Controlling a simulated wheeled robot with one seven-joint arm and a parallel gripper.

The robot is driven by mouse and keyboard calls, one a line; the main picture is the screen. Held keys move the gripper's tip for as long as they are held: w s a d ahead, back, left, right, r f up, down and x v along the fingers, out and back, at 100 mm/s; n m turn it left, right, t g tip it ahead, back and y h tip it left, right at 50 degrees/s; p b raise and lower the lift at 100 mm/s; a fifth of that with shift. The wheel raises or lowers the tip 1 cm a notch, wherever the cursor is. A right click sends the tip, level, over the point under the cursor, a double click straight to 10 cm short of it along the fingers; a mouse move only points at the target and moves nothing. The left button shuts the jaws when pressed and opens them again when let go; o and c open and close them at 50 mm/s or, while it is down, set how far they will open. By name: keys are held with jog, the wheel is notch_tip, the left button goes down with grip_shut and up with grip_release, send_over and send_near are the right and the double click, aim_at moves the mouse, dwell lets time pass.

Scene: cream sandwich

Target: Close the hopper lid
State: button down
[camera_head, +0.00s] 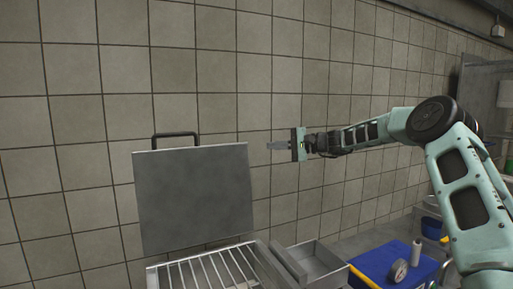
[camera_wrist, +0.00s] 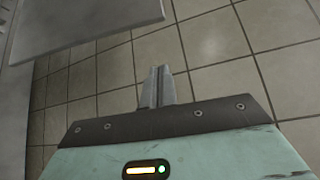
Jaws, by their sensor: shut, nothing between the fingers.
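The hopper lid (camera_head: 193,198) is a flat grey metal panel standing raised and nearly upright, with a dark bar handle (camera_head: 175,135) along its top edge. It stands open at the back of a metal hopper with a barred grate (camera_head: 210,272). My gripper (camera_head: 276,145) is shut and empty, to the right of the lid's upper right corner and apart from it, pointing left. In the wrist view the shut fingers (camera_wrist: 156,88) show at the middle, and a grey metal panel, likely the lid (camera_wrist: 85,22), fills the upper left.
A tiled wall (camera_head: 290,60) runs behind everything. A metal tray (camera_head: 318,262) stands right of the grate. Further right are a blue case (camera_head: 405,262) with a round gauge (camera_head: 398,270) and a white cylinder (camera_head: 417,252). The space between lid and gripper is clear.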

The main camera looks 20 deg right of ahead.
jog(key=w+a+p, duration=0.1)
jog(key=a+p, duration=0.5)
jog(key=a, duration=0.1)
jog(key=shift+w+a+f, duration=0.15)
jog(key=shift+w+a, duration=0.1)
jog(key=shift+w, duration=0.1)
jog(key=shift+f, duration=0.1)
dwell(0.3)
